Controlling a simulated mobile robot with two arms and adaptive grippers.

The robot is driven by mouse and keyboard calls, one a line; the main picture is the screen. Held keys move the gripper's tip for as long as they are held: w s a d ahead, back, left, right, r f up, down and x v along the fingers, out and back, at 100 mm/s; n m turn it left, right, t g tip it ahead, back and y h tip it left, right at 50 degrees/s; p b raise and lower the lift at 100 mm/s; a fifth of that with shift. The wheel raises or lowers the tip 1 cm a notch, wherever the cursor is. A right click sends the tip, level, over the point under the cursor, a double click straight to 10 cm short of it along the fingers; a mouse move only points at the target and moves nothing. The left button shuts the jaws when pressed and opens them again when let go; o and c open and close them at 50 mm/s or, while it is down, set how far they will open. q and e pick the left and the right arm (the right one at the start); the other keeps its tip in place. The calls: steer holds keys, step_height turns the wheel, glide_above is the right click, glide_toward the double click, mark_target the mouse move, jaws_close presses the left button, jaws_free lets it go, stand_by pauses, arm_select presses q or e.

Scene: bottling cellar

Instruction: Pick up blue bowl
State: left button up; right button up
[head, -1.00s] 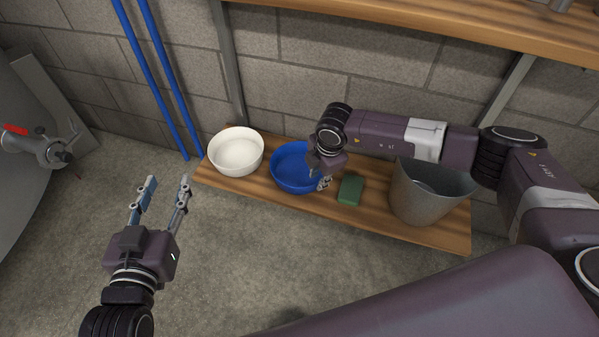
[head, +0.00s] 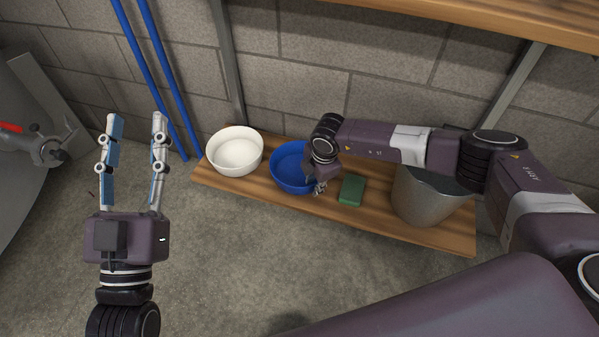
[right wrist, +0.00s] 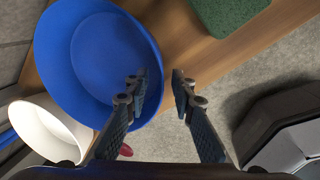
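The blue bowl (head: 286,165) stands on the wooden shelf board, and it fills the upper left of the right wrist view (right wrist: 90,60). My right gripper (head: 318,184) is at the bowl's right edge. In the right wrist view its fingers (right wrist: 158,82) are apart, one over the bowl's inside and the other outside the rim. The rim shows between them, and a gap shows on the outer side. Whether the inner finger touches the wall I cannot tell. My left gripper (head: 137,122) is open and empty over the floor at the left.
A white bowl (head: 235,152) stands just left of the blue one on the low wooden shelf (head: 420,234). A green block (head: 351,190) and a grey bucket (head: 425,203) are to the right. An upper shelf (head: 440,18) hangs above. Blue pipes (head: 160,75) run down the wall.

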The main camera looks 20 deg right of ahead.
arm_select(q)
steer(key=shift+s+r+t, duration=0.45)
steer(key=shift+r, duration=0.25)
steer(key=shift+s+r+t, duration=0.4)
steer(key=shift+r+t, duration=0.05)
steer(key=shift+r, duration=0.2)
arm_select(e)
steer(key=shift+w+f, duration=0.15)
steer(key=shift+f, duration=0.5)
jaws_close()
